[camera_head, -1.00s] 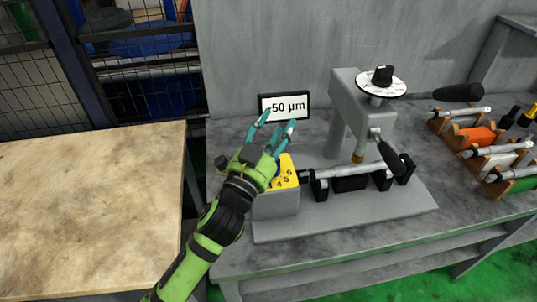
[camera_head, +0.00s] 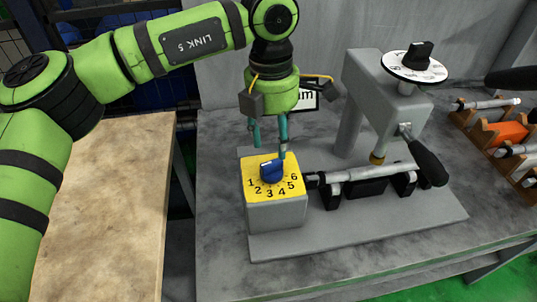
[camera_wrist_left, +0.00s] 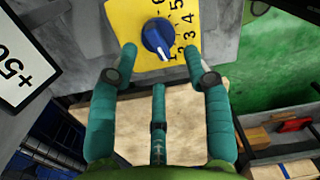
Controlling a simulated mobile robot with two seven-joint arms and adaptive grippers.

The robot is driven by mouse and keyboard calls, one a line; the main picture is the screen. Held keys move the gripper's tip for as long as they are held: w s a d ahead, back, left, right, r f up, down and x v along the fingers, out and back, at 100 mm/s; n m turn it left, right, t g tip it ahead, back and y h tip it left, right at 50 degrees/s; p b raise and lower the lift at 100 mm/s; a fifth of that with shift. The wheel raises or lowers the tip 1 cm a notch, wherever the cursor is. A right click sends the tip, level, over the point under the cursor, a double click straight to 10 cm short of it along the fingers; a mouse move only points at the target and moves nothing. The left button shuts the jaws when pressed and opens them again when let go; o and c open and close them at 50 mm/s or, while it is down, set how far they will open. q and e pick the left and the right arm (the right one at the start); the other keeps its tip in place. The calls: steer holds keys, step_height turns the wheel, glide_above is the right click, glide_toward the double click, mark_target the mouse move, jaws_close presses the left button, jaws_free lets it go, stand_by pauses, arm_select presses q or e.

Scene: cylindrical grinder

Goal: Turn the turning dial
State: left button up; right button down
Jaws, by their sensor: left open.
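The turning dial is a blue knob (camera_head: 271,171) on a yellow plate (camera_head: 292,196) numbered 1 to 6, on top of a grey box. My left gripper (camera_head: 269,146) points down just above and behind the knob, its teal fingers open and empty. In the left wrist view the knob (camera_wrist_left: 156,37) lies just ahead of the spread fingertips (camera_wrist_left: 161,58), with a visible gap. Its white pointer line is turned toward the 1.
Right of the dial, a metal shaft (camera_head: 362,173) lies on black supports under a grey column with a black-handled lever (camera_head: 427,161) and a white disc (camera_head: 417,69). A display (camera_head: 305,98) stands behind my gripper. A rack with shafts (camera_head: 511,134) is at the far right.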

mark_target(269, 161)
arm_select(q)
steer(key=shift+w+a+r+y, duration=0.15)
steer(key=shift+w+a+y, duration=0.15)
steer(key=shift+a, duration=0.25)
steer(key=shift+f, duration=0.3)
step_height(269, 161, down, 6)
steer(key=shift+s+f+p, duration=0.1)
steer(key=shift+p, duration=0.85)
jaws_close()
